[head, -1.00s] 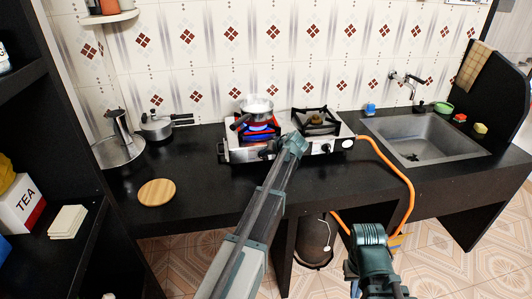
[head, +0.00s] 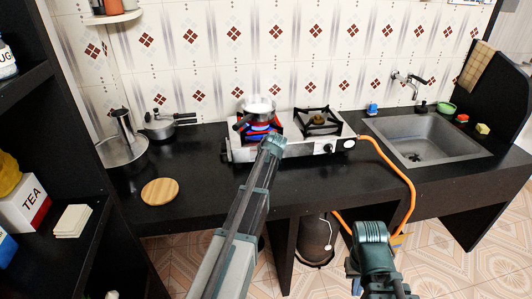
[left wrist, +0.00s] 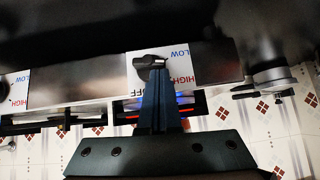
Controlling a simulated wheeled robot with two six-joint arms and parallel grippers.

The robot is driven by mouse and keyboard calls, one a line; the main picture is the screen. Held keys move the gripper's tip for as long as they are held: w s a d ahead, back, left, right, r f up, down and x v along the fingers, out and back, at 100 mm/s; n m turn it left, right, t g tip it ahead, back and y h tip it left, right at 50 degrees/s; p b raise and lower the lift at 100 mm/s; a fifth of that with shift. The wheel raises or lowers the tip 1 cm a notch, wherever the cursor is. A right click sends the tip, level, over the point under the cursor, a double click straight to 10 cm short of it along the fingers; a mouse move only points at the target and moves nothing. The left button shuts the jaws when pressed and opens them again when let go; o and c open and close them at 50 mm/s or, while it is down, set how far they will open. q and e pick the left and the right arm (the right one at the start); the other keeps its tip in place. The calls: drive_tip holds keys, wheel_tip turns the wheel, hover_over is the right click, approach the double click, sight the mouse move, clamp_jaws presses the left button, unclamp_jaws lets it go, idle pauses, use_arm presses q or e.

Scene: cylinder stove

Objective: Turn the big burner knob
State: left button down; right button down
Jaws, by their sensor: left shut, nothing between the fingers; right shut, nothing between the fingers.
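The gas stove (head: 300,150) stands on the black counter. Its left burner glows blue and red under a small metal pot (head: 259,107); the right burner (head: 317,121) is unlit. My left gripper (head: 273,144) is shut and empty at the stove's front, hiding the left knob in the head view. In the left wrist view that dark knob (left wrist: 146,63) sits on a white LOW/HIGH/OFF label, with my left fingertips (left wrist: 158,70) against or just before it; contact is unclear. The right knob (head: 329,149) is uncovered. My right gripper (head: 371,234) is shut and empty before the counter.
An orange hose (head: 402,174) runs from the stove's right side down past the counter. A pressure cooker (head: 160,126), a steel pot (head: 123,151) and a round wooden board (head: 160,192) stand left of the stove. The sink (head: 425,135) is at right.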

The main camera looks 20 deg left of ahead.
use_arm(q)
drive_tip(key=n+t+h+b, duration=0.1)
drive_tip(key=s+a+f+n+t+h+b, duration=0.1)
drive_tip(key=h, duration=0.1)
drive_tip(key=shift+a, duration=0.25)
idle(0.9)
